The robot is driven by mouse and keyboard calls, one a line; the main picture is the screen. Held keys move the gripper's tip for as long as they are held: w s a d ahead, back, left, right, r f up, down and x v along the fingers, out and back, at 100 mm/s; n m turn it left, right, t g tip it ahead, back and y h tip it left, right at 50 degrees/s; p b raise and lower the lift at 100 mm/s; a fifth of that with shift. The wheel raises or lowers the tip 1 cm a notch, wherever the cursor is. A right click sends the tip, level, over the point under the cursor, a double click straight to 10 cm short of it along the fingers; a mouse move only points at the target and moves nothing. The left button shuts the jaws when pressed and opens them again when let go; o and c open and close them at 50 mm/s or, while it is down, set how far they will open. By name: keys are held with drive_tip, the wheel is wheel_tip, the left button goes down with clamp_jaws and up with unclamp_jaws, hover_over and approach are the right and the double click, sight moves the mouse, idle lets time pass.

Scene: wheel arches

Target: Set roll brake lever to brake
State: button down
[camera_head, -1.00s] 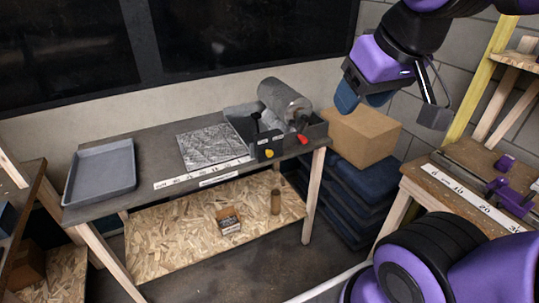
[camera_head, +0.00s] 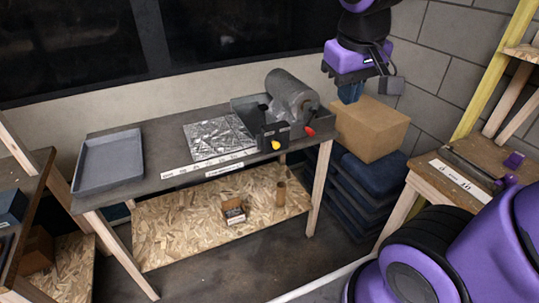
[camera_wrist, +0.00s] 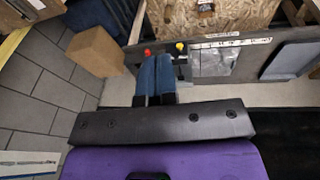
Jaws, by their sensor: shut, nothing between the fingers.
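A dark roll holder (camera_head: 262,132) with a grey metallic roll (camera_head: 291,92) stands at the right end of the workbench. A red-tipped lever (camera_head: 310,131) and a yellow-tipped lever (camera_head: 276,145) stick out at its front. The small labels are unreadable, so I cannot tell which is the roll brake lever. In the wrist view the red tip (camera_wrist: 147,51) and yellow tip (camera_wrist: 180,46) show just beyond my blue fingers. My gripper (camera_head: 350,94) is shut and empty, pointing down, above and right of the roll, apart from both levers. In the wrist view my fingers (camera_wrist: 155,78) hide the roll.
The workbench (camera_head: 165,150) carries a crinkled foil sheet (camera_head: 217,137) and a grey tray (camera_head: 107,162). A cardboard box (camera_head: 370,128) sits on dark stacked crates (camera_head: 372,178) right of the bench. Another wooden bench (camera_head: 440,178) stands at the right. Dark windows and a wall are behind.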

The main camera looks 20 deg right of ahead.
drive_tip(key=w+a+f+n+g+h, duration=0.25)
drive_tip(key=w+f+h, duration=0.85)
drive_tip(key=w+f, duration=0.9)
drive_tip(key=n+t+h, duration=0.1)
drive_tip(key=n+t, duration=1)
drive_tip(key=t, duration=0.6)
approach(277, 146)
drive_tip(key=s+a+f, duration=0.1)
drive_tip(key=a+f, duration=0.2)
drive_tip(key=a, duration=0.4)
drive_tip(key=shift+a+f, duration=0.2)
drive_tip(key=shift+a, duration=0.1)
drive_tip(key=shift+g, duration=0.35)
drive_tip(key=shift+w+d+r, duration=0.75)
drive_tip(key=shift+w+d, duration=0.45)
drive_tip(key=shift+d, duration=0.45)
drive_tip(key=shift+w+d+r, duration=0.75)
drive_tip(key=shift+w+d, duration=0.45)
drive_tip(key=shift+d, duration=0.5)
drive_tip(key=shift+w+d+r, duration=0.7)
drive_tip(key=shift+w+d, duration=0.5)
drive_tip(key=shift+d, duration=0.45)
drive_tip(key=shift+a+r, duration=0.1)
drive_tip(key=shift+r, duration=0.05)
